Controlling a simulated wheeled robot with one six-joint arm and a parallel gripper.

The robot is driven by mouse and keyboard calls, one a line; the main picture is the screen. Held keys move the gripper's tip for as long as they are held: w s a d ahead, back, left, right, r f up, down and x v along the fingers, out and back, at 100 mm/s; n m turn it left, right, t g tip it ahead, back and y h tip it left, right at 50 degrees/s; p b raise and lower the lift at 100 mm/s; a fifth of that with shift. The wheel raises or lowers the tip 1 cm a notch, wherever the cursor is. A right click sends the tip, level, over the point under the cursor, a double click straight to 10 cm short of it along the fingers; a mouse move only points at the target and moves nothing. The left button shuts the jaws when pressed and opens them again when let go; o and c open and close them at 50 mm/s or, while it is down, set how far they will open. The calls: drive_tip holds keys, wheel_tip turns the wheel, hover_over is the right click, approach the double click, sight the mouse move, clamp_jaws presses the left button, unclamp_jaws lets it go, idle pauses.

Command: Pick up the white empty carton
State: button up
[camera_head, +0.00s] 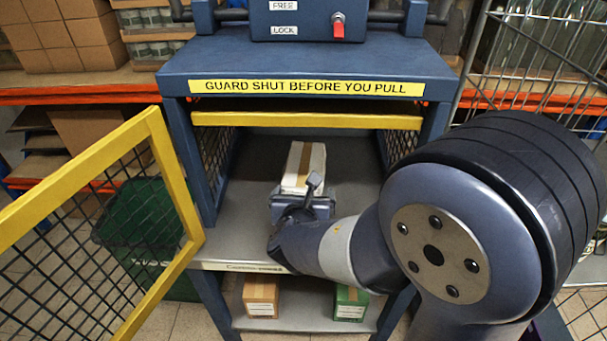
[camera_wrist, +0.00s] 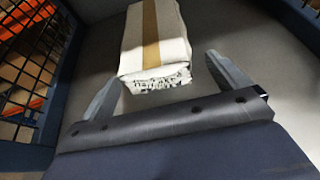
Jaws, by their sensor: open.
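The white carton (camera_head: 304,164) has a tan tape strip along its top and sits on the grey deck inside the blue press frame. In the wrist view the white carton (camera_wrist: 155,40) lies just ahead, with dark marks on its near end. Whether it is empty does not show. My gripper (camera_head: 300,200) is at the near side of the carton. In the wrist view my gripper (camera_wrist: 162,75) is open, its two fingers apart on either side of the carton's near end. Nothing is held.
The yellow mesh guard door (camera_head: 160,170) stands swung open at left. The blue frame (camera_head: 300,65) and its yellow bar (camera_head: 305,120) pass above the deck, with mesh sides. A brown carton (camera_head: 261,296) and a green carton (camera_head: 351,302) stand on the lower shelf. A green bin (camera_head: 135,215) is behind the door.

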sight(302, 189)
drive_tip(key=shift+o, duration=0.3)
drive_tip(key=x, duration=0.5)
drive_tip(key=shift+a, duration=0.25)
drive_tip(key=c, duration=0.9)
